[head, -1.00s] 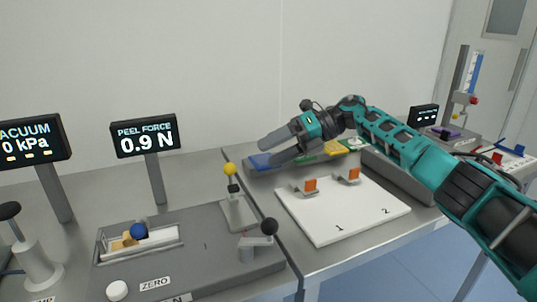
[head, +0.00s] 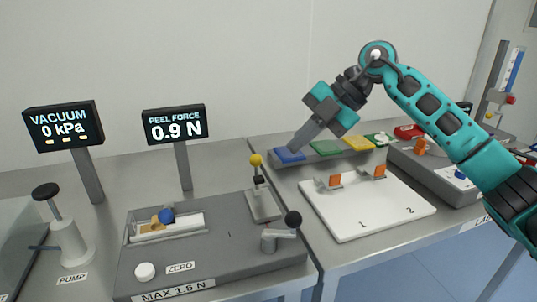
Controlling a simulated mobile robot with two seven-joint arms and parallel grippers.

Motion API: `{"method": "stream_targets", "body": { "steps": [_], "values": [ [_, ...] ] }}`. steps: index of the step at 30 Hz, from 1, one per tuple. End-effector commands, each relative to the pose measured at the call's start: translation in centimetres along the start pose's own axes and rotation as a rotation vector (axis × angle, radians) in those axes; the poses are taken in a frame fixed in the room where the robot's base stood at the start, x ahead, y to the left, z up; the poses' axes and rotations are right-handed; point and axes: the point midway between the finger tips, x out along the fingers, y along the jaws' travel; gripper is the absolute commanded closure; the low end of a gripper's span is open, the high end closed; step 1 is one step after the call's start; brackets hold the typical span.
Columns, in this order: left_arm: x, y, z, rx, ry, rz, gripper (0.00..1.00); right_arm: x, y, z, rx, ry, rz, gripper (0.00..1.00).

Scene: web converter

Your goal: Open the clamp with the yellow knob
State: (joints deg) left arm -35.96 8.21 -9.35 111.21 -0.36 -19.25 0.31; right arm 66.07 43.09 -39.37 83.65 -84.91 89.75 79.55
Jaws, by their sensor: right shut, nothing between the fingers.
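The yellow knob (head: 256,160) tops a short upright lever with a black part below it. This clamp stands on a small light-grey plate (head: 264,206) at the back right of the dark peel-force fixture (head: 215,247). My right gripper (head: 293,152) is shut and empty. It points down and to the left, its tips to the right of the yellow knob and apart from it. In the picture the tips overlap the blue pad at the back; whether they touch it I cannot tell. My left gripper is out of view.
A black-knobbed lever (head: 292,219) stands at the fixture's right front. A blue knob (head: 166,215) sits in the fixture's tray. The peel force display (head: 175,125) rises behind. A white board (head: 375,215) with orange-tabbed clips lies to the right.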

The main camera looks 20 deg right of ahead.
Motion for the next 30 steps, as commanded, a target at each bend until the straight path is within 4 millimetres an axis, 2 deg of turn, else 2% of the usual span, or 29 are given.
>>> {"method": "stream_targets", "body": {
  "steps": [3,9,16,20,30],
  "values": [
    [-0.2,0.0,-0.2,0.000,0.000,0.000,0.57,-1.1,0.0,-1.1,0.188,-0.089,-0.007,1.00],
    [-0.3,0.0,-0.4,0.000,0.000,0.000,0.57,-2.5,0.0,-2.2,0.453,-0.210,0.035,1.00],
    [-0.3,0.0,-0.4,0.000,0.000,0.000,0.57,-2.8,-0.1,-2.5,0.567,-0.256,0.066,1.00],
    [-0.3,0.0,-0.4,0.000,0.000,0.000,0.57,-1.5,-0.1,-2.2,0.570,-0.253,0.065,1.00],
    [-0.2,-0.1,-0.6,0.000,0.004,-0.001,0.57,5.4,-0.1,-0.4,0.570,-0.250,0.063,1.00]
  ]
}}
